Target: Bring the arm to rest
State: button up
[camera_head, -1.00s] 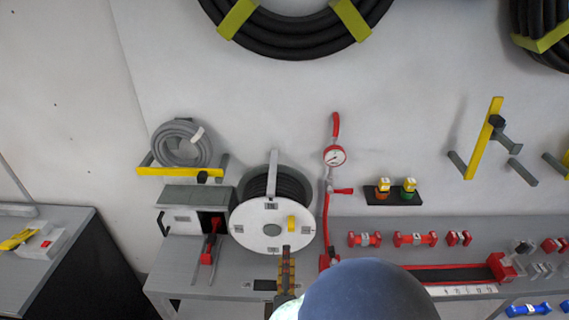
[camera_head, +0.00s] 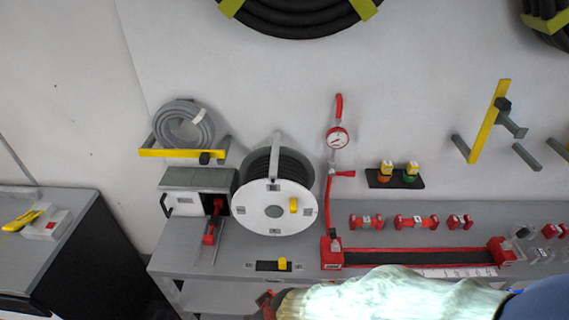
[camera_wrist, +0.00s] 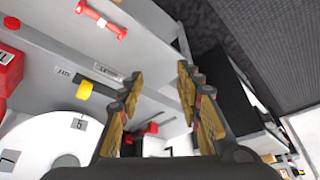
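My gripper (camera_wrist: 160,80) shows in the wrist view as two dark fingers with worn yellow-brown pads. They stand apart with nothing held between them. In the head view my arm, in a pale sleeve with a dark blue rounded part, lies along the bottom edge. Its dark and red end (camera_head: 266,303) is at the bench's front edge, below the hose reel; the fingers cannot be made out there.
The grey bench (camera_head: 215,262) carries a white hose reel (camera_head: 274,208), a yellow knob in a dark slot (camera_head: 282,264), a red-ended rail (camera_head: 420,257) and several red fittings (camera_head: 415,221). A side cabinet (camera_head: 55,255) stands left, with a floor gap between.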

jog(key=s+d+r+m+t+h+b, duration=0.1)
jog(key=d+r+m, duration=0.7)
jog(key=d+r, duration=1.6)
jog(key=shift+s+d+t+h+b, duration=0.35)
jog(key=shift+s+d+t+h, duration=0.25)
jog(key=shift+h, duration=0.5)
